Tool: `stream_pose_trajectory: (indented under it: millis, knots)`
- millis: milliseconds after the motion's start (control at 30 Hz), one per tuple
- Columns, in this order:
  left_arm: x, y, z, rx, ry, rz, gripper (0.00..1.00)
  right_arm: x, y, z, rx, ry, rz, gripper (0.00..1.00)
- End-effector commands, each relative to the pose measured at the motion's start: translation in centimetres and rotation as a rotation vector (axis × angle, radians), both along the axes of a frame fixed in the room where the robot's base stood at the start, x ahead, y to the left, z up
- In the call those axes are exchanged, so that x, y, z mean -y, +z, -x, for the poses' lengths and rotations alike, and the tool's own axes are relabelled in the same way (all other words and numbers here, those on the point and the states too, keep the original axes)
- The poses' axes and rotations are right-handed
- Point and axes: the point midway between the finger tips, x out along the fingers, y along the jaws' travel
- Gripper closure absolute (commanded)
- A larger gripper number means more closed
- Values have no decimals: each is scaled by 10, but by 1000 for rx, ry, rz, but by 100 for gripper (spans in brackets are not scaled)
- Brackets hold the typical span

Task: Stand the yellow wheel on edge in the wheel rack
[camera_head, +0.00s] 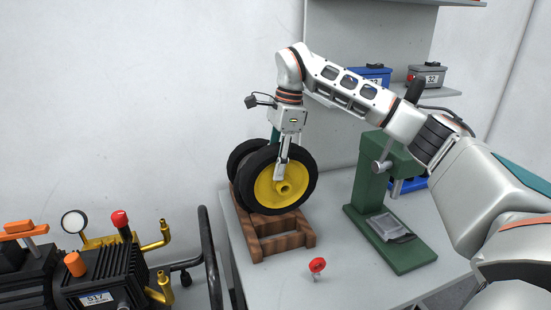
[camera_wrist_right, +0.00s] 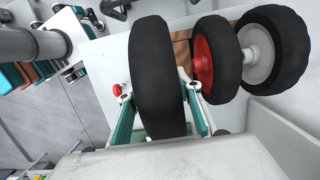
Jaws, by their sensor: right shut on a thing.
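The yellow wheel (camera_head: 264,190), a black tyre with a yellow hub, stands upright on edge over the near part of the wooden wheel rack (camera_head: 286,243). My right gripper (camera_head: 281,170) comes down from above and is shut on this wheel, one finger lying across the hub face. In the right wrist view the wheel's tyre (camera_wrist_right: 155,75) is between the two fingers. I cannot tell whether it rests on the rack or hangs just above it. Behind it, a red-hubbed wheel (camera_wrist_right: 203,62) and a grey-hubbed wheel (camera_wrist_right: 258,55) stand upright. My left gripper is out of view.
A green press (camera_head: 379,195) stands right of the rack on the grey table. A red knob-like part (camera_head: 317,265) lies in front of the rack. Black pump units with a gauge (camera_head: 74,221) are at lower left. A shelf with blue and grey boxes (camera_head: 426,76) is behind.

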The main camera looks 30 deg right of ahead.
Motion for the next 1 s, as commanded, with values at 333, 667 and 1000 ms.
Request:
stream_pose_trajectory:
  millis: [333, 667, 1000]
  knots:
    - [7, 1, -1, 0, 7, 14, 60, 0, -21, 0, 1, 0, -2, 100]
    - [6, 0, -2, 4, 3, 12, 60, 0, -43, 0, 3, 1, -1, 100]
    - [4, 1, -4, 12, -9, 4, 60, 0, -64, 0, 2, 1, -2, 100]
